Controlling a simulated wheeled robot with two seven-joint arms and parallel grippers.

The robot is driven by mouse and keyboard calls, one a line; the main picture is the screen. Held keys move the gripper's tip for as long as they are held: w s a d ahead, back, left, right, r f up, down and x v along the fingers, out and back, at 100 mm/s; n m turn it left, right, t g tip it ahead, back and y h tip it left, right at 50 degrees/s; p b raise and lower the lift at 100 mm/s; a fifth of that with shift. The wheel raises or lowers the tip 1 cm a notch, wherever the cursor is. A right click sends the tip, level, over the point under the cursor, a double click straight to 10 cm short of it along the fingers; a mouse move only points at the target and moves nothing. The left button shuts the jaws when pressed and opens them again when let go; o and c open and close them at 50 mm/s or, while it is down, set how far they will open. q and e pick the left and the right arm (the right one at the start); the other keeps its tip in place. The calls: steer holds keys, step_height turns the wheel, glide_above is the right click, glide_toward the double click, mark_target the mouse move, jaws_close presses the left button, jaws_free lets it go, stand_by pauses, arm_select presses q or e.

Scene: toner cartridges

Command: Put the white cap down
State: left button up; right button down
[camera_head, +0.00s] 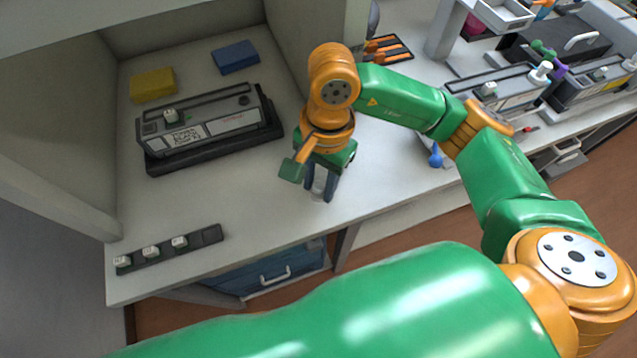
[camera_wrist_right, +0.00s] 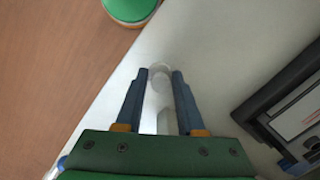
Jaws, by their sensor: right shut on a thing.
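My right gripper (camera_head: 321,193) points down over the white worktop, between the toner cartridge and the front edge. Its two dark fingers are shut on the white cap (camera_wrist_right: 158,83), which shows between them in the right wrist view (camera_wrist_right: 158,100). The cap looks pale and rounded at its end; its lower part is partly hidden by the fingers. I cannot tell whether it touches the worktop. My left gripper is not in view.
A toner cartridge (camera_head: 215,122) sits on a black base (camera_head: 160,166). A black strip (camera_head: 207,236) with white caps (camera_head: 180,242) lies at the front left. Yellow (camera_head: 152,84) and blue (camera_head: 236,57) blocks lie behind. More cartridges (camera_head: 507,88) stand at right. The worktop (camera_head: 250,190) between is clear.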

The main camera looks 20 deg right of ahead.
mark_target(319, 193)
steer(key=f, duration=0.1)
steer(key=f+p, duration=0.1)
steer(key=f, duration=0.1)
steer(key=shift+w+d+f, duration=0.1)
steer(key=shift+w+f, duration=0.15)
steer(key=shift+f, duration=0.15)
steer(key=shift+f, duration=0.2)
steer(key=c, duration=0.5)
jaws_free()
steer(key=shift+r, duration=0.1)
